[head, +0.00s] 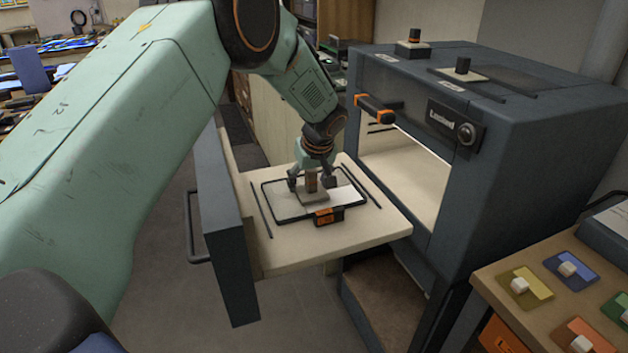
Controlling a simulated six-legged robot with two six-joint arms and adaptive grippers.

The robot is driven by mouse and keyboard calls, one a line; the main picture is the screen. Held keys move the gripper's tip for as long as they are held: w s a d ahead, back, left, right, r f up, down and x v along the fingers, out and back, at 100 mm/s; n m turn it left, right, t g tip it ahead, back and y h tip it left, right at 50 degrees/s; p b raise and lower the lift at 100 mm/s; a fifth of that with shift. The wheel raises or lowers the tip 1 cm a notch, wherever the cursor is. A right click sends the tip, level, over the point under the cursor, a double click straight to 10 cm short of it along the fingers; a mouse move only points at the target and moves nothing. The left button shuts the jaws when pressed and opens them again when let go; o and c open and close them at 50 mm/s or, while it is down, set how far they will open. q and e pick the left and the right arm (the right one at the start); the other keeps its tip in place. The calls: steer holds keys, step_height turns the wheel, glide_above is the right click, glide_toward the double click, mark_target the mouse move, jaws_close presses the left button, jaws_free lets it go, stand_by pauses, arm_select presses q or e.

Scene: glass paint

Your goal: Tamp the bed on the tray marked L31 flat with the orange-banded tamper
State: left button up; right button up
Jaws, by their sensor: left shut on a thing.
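My left gripper (312,181) is shut on the upright brown handle of a tamper (313,195). The tamper's flat grey-brown foot rests on or just above the pale bed (345,195); I cannot tell which. An orange band on it cannot be made out, as the fingers cover part of the handle. The bed fills a dark-rimmed tray (294,218), with bare white surface showing mostly to the right of the foot. The tray has an orange tag (328,216) at its front, too small to read. My right gripper is not in view.
The tray lies between two dark rails on a pulled-out drawer (385,236) of a dark kiln-like cabinet (530,130). A side table (500,300) with coloured pieces is at lower right.

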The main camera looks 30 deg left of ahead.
mark_target(289, 199)
arm_select(q)
steer(key=shift+s+a+r, duration=0.1)
steer(key=shift+s+a, duration=0.65)
steer(key=shift+s, duration=0.3)
steer(key=shift+s+a+b, duration=0.6)
steer(key=shift+s+a, duration=0.15)
steer(key=shift+s, duration=0.1)
steer(key=shift+f+b, duration=0.7)
steer(key=shift+f, duration=0.1)
steer(key=shift+f+b, duration=0.25)
steer(key=shift+b, duration=0.05)
